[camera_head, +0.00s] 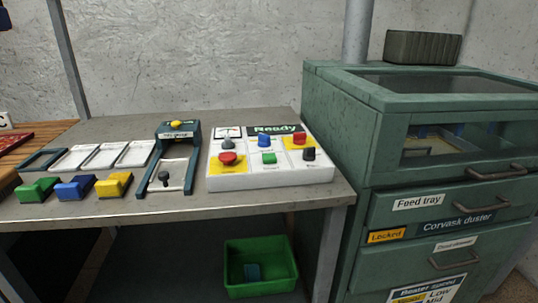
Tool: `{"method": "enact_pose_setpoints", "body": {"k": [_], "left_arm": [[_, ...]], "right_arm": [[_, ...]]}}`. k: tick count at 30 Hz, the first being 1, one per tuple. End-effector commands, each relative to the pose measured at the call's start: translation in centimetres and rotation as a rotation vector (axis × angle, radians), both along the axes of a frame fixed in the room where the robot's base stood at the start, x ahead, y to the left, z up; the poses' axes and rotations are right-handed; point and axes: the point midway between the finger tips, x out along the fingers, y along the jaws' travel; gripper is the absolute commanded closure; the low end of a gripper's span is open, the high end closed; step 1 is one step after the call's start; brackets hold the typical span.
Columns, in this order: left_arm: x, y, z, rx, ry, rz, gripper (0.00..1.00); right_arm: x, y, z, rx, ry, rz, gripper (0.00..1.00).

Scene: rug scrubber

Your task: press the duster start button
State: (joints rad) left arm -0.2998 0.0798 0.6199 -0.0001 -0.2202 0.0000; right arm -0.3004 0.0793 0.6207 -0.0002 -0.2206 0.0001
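A white control panel (270,182) sits on the right part of the grey bench, beside the green duster cabinet (340,123). Its display (275,130) reads "Ready". A green button (269,158) is at the front middle of the panel; its label is too small to read. A red round button (228,158) on a yellow plate is to its left. A black knob (309,154) is to its right. Behind are a grey knob (227,142), a blue switch (264,140) and a red switch (299,139) on yellow. Neither of my grippers is in view.
Green, blue and yellow blocks (74,188) line the bench's front left, before several pale trays (102,157). A dark lever stand (178,152) with a yellow top is left of the panel. A green bin (260,288) is below. The cabinet's "Feed tray" drawer is marked "Locked".

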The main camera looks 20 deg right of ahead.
Motion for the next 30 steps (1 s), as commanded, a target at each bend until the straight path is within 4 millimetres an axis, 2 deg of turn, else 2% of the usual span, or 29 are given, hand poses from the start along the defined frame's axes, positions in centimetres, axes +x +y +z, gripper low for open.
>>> {"method": "enact_pose_setpoints", "body": {"k": [6,15,30], "left_arm": [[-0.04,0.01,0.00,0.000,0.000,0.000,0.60],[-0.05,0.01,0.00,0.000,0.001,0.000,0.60],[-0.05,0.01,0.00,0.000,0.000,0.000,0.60]], "right_arm": [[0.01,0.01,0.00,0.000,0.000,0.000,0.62],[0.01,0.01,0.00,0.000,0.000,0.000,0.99],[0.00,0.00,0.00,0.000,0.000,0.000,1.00]]}}
